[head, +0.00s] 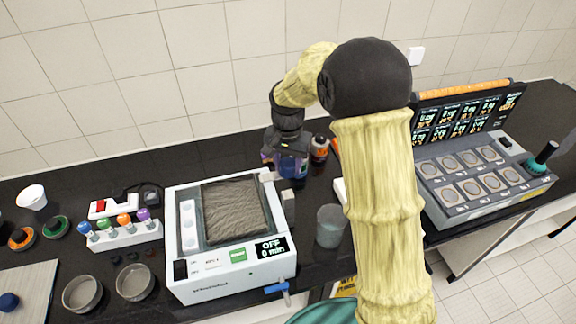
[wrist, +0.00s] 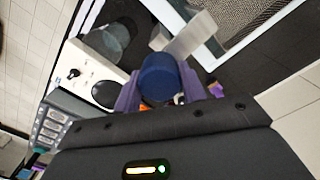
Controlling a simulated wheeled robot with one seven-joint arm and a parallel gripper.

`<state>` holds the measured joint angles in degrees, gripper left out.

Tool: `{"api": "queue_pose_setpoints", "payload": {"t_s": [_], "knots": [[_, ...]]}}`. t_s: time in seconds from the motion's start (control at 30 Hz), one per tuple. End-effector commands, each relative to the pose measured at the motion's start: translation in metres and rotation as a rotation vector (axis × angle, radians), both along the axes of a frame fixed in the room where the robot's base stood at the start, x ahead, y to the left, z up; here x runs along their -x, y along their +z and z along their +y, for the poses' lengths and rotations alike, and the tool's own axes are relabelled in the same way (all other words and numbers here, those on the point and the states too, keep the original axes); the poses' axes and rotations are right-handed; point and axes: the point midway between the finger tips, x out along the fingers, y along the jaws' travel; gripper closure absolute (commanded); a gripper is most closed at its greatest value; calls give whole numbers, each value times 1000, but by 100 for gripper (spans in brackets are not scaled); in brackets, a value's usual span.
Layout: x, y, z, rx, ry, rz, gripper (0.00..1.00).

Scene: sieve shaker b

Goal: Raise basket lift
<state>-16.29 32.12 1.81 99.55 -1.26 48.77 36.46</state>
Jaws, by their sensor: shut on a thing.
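The white bath unit (head: 228,287) stands on the black bench in the head view, with a grey mesh basket (head: 233,210) inside and a display reading OFF, 0 min. In the wrist view the mesh basket (wrist: 250,25) is at the upper right. A dark blue round knob (wrist: 160,76) sits at the end of a pale grey arm (wrist: 191,36) at the unit's side. My gripper (wrist: 165,92) is shut on this knob, with its purple fingers on either side.
A blue tap (head: 278,289) juts from the unit's front. A grey multi-well console (head: 470,185) is at the right. Small bottles in a rack (head: 125,235) are at the left.

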Motion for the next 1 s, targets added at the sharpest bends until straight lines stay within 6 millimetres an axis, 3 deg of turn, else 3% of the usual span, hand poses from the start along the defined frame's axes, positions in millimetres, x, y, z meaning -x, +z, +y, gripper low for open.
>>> {"api": "queue_pose_setpoints", "payload": {"t_s": [0.23,0.27,0.33,0.37,0.73,1.0], "knots": [[-4,7,1,-5,1,-17,100],[-4,7,1,-5,1,-18,53],[-4,7,1,-5,1,-17,39],[-4,6,1,-4,1,-16,37],[-2,7,1,-3,1,-10,37],[-3,44,1,-5,1,-15,37]]}}
